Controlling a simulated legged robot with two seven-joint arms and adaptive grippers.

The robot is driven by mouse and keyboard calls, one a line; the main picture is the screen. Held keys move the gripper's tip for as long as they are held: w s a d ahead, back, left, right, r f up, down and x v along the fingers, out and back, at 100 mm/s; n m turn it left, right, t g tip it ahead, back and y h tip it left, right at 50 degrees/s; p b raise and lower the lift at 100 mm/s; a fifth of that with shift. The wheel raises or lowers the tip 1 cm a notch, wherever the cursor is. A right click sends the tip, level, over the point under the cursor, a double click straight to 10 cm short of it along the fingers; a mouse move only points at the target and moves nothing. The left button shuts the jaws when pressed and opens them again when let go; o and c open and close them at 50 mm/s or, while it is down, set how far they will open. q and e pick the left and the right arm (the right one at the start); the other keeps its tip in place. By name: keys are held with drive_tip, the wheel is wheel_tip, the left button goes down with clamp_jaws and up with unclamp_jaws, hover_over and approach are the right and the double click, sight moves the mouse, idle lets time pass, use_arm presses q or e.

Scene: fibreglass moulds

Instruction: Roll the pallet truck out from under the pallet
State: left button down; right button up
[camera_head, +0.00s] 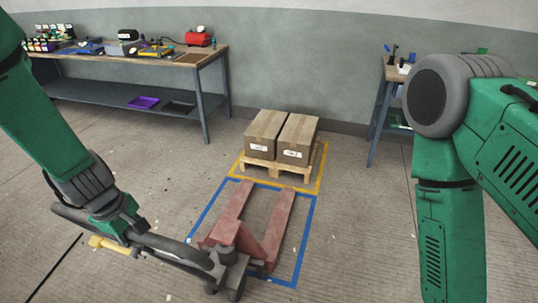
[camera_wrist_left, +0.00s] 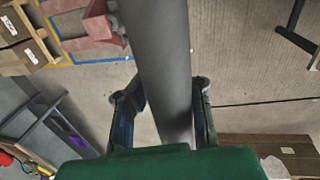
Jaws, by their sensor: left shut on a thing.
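The pallet truck (camera_head: 238,236) has red forks and a dark handle. Its forks lie inside the blue floor outline, and their tips appear just short of the pallet (camera_head: 280,175). The wooden pallet stands in the yellow outline with two cardboard boxes (camera_head: 265,130) on it. In the left wrist view, the gripper's fingers (camera_wrist_left: 165,95) lie on both sides of the grey handle bar (camera_wrist_left: 168,50). My right gripper is out of view; only its arm shows.
A workbench (camera_head: 140,58) with tools and bins stands along the back left wall. Another bench (camera_head: 385,90) stands at the right, partly hidden by my right arm. The concrete floor left of the truck looks mostly clear, with small scraps.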

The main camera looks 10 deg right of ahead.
use_arm(q)
drive_tip(key=shift+s+a+r, duration=0.1)
drive_tip(key=shift+a, duration=0.05)
drive_tip(key=shift+w+r, duration=0.1)
drive_tip(key=shift+w, duration=0.15)
drive_tip(key=w+d+r, duration=0.1)
drive_tip(key=w+d, duration=0.2)
drive_tip(key=w, duration=0.5)
drive_tip(key=w+d+r+g, duration=0.1)
drive_tip(key=w+d, duration=0.3)
drive_tip(key=w, duration=0.4)
drive_tip(key=shift+r+g+y, duration=0.3)
drive_tip(key=shift+r, duration=0.5)
drive_tip(key=shift+r, duration=0.1)
